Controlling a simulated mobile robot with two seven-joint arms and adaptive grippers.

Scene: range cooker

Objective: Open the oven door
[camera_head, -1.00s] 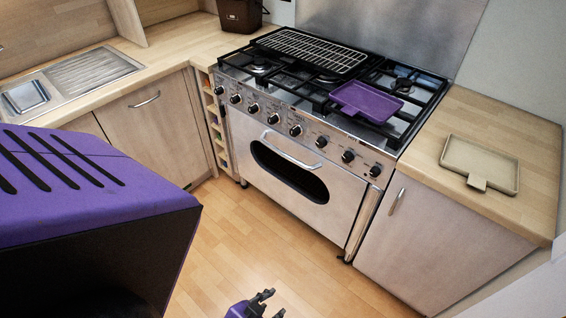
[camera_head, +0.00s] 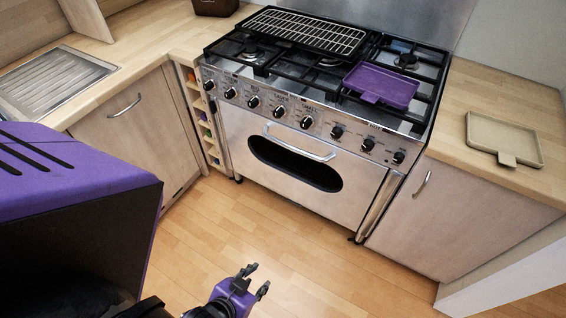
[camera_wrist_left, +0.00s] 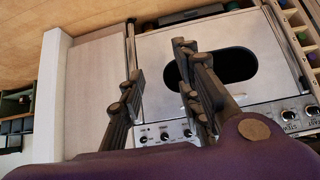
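The oven door (camera_head: 240,160) is the silver front of the range cooker, and it is shut. It has a dark oval window (camera_head: 295,168) and a bar handle (camera_head: 299,147) along its upper part. My left gripper (camera_head: 258,280) is open and empty over the floor, in front of and apart from the door. In the left wrist view, my open left gripper's fingers (camera_wrist_left: 156,68) stand in front of the oven door (camera_wrist_left: 156,82), whose oval window (camera_wrist_left: 238,66) is partly hidden by one finger. My right gripper is not in view.
A row of knobs (camera_head: 279,111) runs above the door. A purple tray (camera_head: 381,86) and a wire rack (camera_head: 304,30) lie on the hob. A beige tray (camera_head: 502,137) lies on the right worktop. The wooden floor (camera_head: 300,235) before the cooker is clear.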

